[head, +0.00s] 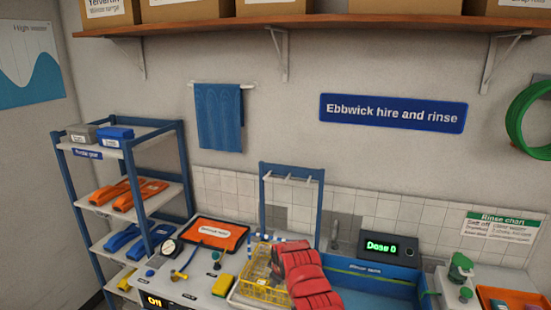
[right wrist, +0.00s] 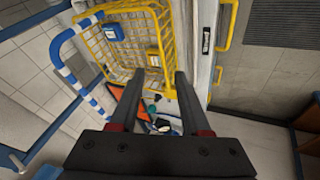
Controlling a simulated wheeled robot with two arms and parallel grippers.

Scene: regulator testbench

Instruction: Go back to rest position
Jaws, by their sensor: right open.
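My right gripper (right wrist: 159,78) shows in the right wrist view with its two dark fingers spread apart and nothing between them. Its fingers point toward a yellow wire basket (right wrist: 98,45); I cannot tell how far away the basket is. The basket also shows in the head view (head: 262,292), on the bench left of a red segmented thing (head: 308,278). I cannot tell what that red thing is, and it hides part of the bench. My left gripper is not in view.
A blue-framed shelf rack (head: 68,175) stands at the left. A blue-framed stand (head: 262,185) rises at the back of the bench. A blue sink tank (head: 375,268) and green-topped bottles (head: 461,264) are at the right. A blue-and-white striped bar (right wrist: 64,68) borders the basket.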

